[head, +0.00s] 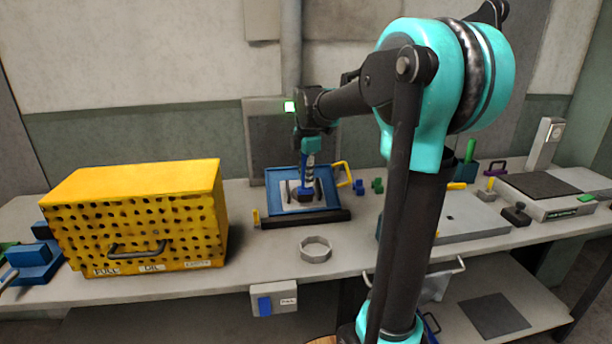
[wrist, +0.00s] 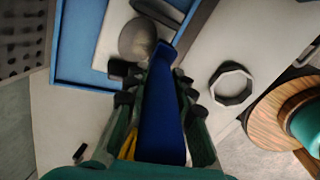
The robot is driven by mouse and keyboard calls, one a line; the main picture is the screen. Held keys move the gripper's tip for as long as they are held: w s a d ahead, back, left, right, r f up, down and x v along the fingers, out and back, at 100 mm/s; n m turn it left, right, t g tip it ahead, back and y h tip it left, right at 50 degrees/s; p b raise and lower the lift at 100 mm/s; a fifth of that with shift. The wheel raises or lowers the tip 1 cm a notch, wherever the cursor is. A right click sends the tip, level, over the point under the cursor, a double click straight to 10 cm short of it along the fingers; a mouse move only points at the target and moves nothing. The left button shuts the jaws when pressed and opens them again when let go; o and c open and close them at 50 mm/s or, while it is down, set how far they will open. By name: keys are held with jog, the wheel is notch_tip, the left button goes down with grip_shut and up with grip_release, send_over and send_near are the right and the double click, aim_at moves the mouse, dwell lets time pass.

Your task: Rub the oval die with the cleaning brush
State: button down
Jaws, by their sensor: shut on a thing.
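My gripper (head: 309,146) points down over the blue tray (head: 276,176) at the back of the bench. It is shut on the blue handle of the cleaning brush (wrist: 165,115), which hangs down toward the tray. In the wrist view a rounded grey piece, seemingly the oval die (wrist: 136,38), lies on a pale plate in the tray (wrist: 70,45). The brush's far end is right beside this piece. I cannot tell whether they touch, as the brush head is partly hidden.
A yellow perforated box (head: 140,215) stands left of the tray. A pale octagonal ring (head: 315,249) lies in front, with bare bench around it. A black bar (head: 305,218) edges the tray's front. A grey scale-like device (head: 550,190) stands far right.

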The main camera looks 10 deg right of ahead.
jog(key=shift+w+f, duration=0.4)
jog(key=shift+f, duration=0.3)
dwell(0.6)
dwell(1.6)
jog(key=shift+s+r, duration=0.5)
jog(key=shift+r, duration=0.35)
jog(key=shift+s+r, duration=0.45)
jog(key=shift+r, duration=0.45)
jog(key=shift+s+r, duration=0.5)
jog(key=shift+r, duration=0.35)
